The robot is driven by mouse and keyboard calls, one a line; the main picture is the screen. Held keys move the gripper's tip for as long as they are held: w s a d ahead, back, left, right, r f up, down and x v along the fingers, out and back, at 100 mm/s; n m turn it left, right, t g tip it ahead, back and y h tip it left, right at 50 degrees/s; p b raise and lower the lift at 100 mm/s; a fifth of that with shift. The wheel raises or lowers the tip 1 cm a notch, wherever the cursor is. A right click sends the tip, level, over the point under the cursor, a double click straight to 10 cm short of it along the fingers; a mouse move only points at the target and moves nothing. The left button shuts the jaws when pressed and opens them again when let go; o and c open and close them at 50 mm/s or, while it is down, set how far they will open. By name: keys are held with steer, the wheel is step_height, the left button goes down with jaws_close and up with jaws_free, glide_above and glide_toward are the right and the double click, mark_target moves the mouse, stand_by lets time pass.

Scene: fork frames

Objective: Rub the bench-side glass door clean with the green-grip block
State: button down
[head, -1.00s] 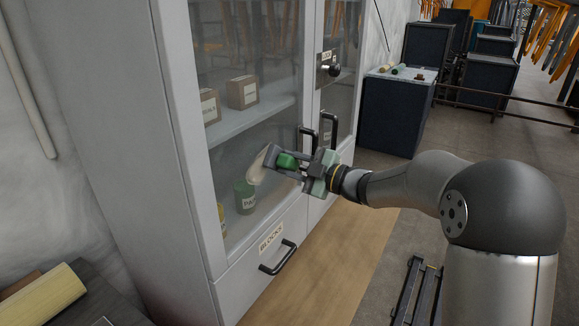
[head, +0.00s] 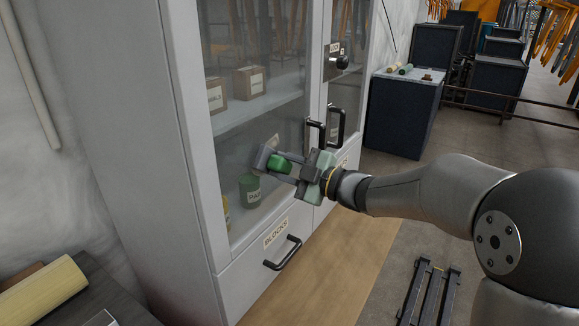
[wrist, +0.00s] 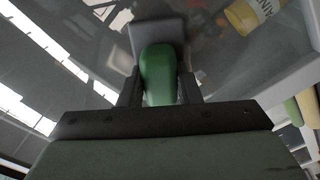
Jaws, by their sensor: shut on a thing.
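The bench-side glass door (head: 225,160) is the left pane of the pale grey cabinet; it is closed, with shelves behind it. My gripper (head: 284,165) is in front of its lower right part. It is shut on the green grip (head: 279,162) of a block with a grey pad (head: 262,157). In the wrist view, the green grip (wrist: 158,75) sits between the fingers and the grey pad (wrist: 158,38) is beyond it, at the glass. The pad's face is hidden, so I cannot tell whether it touches.
Black door handles (head: 336,125) and a lock knob (head: 342,62) stick out right of the pane. A drawer handle (head: 283,254) juts out below. A dark bench (head: 85,300) with a yellow roll (head: 45,290) is at lower left. Boxes and a green pot (head: 250,190) stand behind the glass.

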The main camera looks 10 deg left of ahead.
steer(key=shift+s+a+b, duration=0.35)
steer(key=shift+s, duration=0.5)
steer(key=shift+s+a+b, duration=0.3)
steer(key=shift+s, duration=0.6)
steer(key=shift+s+a+b, duration=0.35)
steer(key=shift+s, duration=0.5)
steer(key=shift+r+p, duration=1.05)
steer(key=shift+r, duration=0.3)
steer(key=shift+w+d+p, duration=0.5)
steer(key=shift+w+d, duration=0.15)
steer(key=shift+w, duration=1.05)
steer(key=shift+w+d+p, duration=0.45)
steer(key=shift+w+d, duration=0.25)
steer(key=shift+w, duration=1)
steer(key=shift+w+d+p, duration=0.5)
steer(key=shift+w+d, duration=0.15)
steer(key=shift+w, duration=1.05)
steer(key=shift+w+f, duration=0.1)
steer(key=shift+w, duration=0.2)
steer(key=shift+s+a, duration=0.1)
steer(key=shift+s, duration=0.05)
